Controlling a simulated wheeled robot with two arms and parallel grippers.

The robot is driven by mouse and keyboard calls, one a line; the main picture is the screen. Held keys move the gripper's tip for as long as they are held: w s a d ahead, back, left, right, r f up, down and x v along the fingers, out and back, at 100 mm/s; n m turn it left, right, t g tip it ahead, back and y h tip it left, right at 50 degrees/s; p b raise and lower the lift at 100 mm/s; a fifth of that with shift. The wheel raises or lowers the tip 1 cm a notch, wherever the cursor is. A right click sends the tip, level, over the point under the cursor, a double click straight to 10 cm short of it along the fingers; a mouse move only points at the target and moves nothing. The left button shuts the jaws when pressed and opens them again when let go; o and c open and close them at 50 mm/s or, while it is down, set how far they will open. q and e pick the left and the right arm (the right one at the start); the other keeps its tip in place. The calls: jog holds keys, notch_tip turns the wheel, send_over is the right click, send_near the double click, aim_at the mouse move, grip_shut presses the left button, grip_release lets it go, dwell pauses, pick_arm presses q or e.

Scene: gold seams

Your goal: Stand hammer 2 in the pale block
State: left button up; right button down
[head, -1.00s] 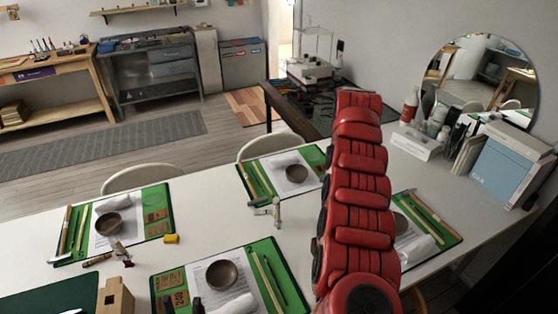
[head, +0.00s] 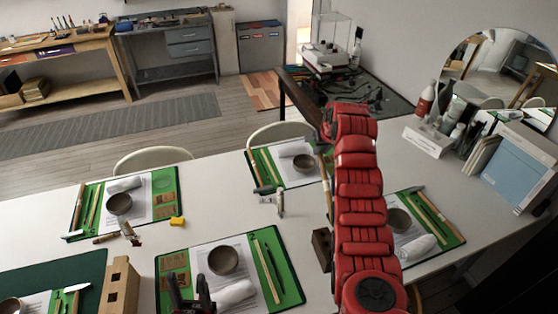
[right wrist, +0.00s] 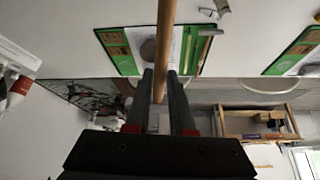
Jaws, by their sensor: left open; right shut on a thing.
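The pale block (head: 121,288) is a light wooden block with dark holes, standing at the front left of the white table in the head view. My left gripper (head: 190,290) is open and empty at the lower edge, to the right of the pale block, over a green mat. My right arm reaches up the picture, and its gripper is hidden behind it. In the right wrist view, my right gripper (right wrist: 161,80) is shut on a long wooden handle (right wrist: 165,40). I take this for hammer 2; no hammer head shows and its number cannot be read.
Green mats with bowls, papers and sticks lie on the white table (head: 222,195). A dark brown block (head: 322,248) stands beside my right arm. A small grey and white object (head: 272,198) and a yellow piece (head: 177,221) sit between mats. A mirror (head: 500,65) stands back right.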

jog(key=s+a+n+t+y+p, duration=0.3)
jog(key=a+t, duration=0.4)
jog(key=a, duration=0.6)
jog(key=s+r+m+t+y+p, duration=0.1)
jog(key=s+r+t+p, duration=0.1)
jog(key=s+r+t, duration=0.2)
jog(key=s+r, duration=0.3)
jog(key=s, duration=0.4)
jog(key=shift+s+a+r+y, duration=0.2)
jog(key=shift+s+r+y, duration=0.05)
jog(key=shift+y, duration=0.05)
